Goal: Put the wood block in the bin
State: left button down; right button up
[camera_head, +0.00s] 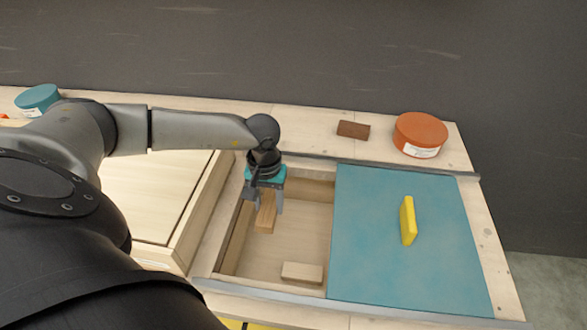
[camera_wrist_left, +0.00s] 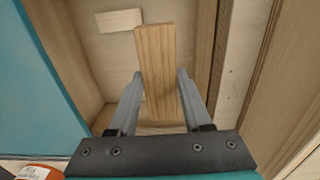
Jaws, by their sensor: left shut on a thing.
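My left gripper (camera_head: 265,206) is shut on a wood block (camera_head: 266,217) and holds it over the open compartment of the bin (camera_head: 327,229). In the left wrist view the wood block (camera_wrist_left: 157,70) stands out between the two fingers of the gripper (camera_wrist_left: 158,95). The block seems to be above the bin floor; its exact height is hard to tell. A paler block (camera_head: 302,272) lies on the bin floor near the front, and it also shows in the left wrist view (camera_wrist_left: 119,20). My right gripper is not in view.
A blue sliding lid (camera_head: 375,270) with a yellow handle (camera_head: 408,221) covers the right part of the bin. A dark brown block (camera_head: 353,129) and an orange round box (camera_head: 420,134) stand on the back ledge. A teal round box (camera_head: 38,97) is at the far left.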

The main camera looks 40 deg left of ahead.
pick_arm(q)
jog(key=b, duration=0.4)
send_over(275, 252)
notch_tip(275, 252, down, 16)
jog(key=shift+f, duration=0.25)
jog(key=shift+f+b, duration=0.55)
jog(key=shift+f, duration=1.35)
jog(key=shift+a+f, duration=0.1)
jog(key=shift+f, duration=0.05)
jog(key=shift+c, duration=1.7)
grip_release()
jog(key=shift+r, duration=0.2)
notch_tip(275, 252, up, 12)
jog(key=p, duration=0.3)
jog(key=shift+p, duration=0.4)
